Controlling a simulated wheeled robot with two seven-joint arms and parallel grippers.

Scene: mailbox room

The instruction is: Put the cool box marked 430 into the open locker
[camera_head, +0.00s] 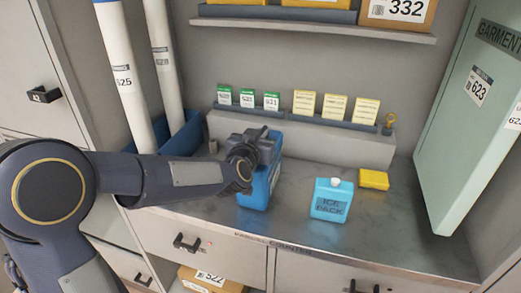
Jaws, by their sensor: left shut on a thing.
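Whether the box touches the counter is hard to tell. No open locker can be made out in this view.
A light blue ice pack (331,203) and a yellow block (374,179) sit right of the box. Tall tubes (127,78) stand in a blue holder at left. A pale green garment case (468,125) stands at right. Card racks (300,116) and a shelf (315,31) line the back.

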